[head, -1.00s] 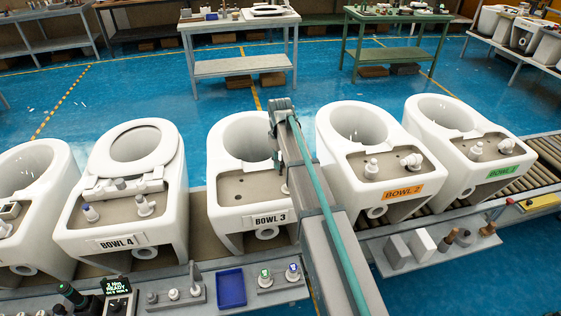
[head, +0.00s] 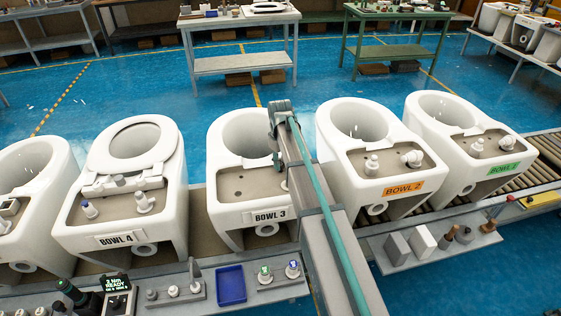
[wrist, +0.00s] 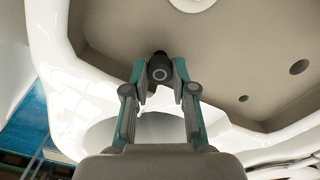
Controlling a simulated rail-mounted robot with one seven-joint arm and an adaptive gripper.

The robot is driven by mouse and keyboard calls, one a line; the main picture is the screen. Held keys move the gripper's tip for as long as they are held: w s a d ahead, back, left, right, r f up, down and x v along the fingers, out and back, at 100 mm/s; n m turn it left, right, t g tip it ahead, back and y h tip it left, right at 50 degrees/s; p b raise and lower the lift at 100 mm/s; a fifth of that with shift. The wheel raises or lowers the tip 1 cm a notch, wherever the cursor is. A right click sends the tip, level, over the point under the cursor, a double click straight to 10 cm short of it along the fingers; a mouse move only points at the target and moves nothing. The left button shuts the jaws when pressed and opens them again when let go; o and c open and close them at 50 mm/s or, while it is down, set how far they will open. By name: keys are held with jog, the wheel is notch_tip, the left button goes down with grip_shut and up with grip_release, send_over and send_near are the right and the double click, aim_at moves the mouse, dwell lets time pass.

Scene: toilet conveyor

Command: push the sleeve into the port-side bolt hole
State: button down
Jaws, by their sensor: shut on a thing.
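The bowl marked BOWL 3 (head: 225,215) stands on the line with a grey-brown rear deck. Bolt holes show in the deck, one at its left part (head: 238,194). In the wrist view a larger dark hole (wrist: 299,67) and a smaller one (wrist: 243,99) lie right of my gripper. My gripper (wrist: 161,84) is shut on a small dark sleeve (wrist: 159,70) with a round ringed end, over the deck near the bowl's white edge. Whether the sleeve touches the deck or enters a hole cannot be told. In the head view my arm hides the deck's right side and the sleeve.
A blue tray (head: 231,299) and small parts lie on the front ledge.

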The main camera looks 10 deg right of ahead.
jog(key=shift+f+b, duration=0.35)
jog(key=shift+f, duration=0.6)
jog(key=c, duration=0.9)
grip_release()
jog(key=shift+o, duration=0.2)
notch_tip(320, 180, up, 12)
jog(key=shift+a, duration=0.1)
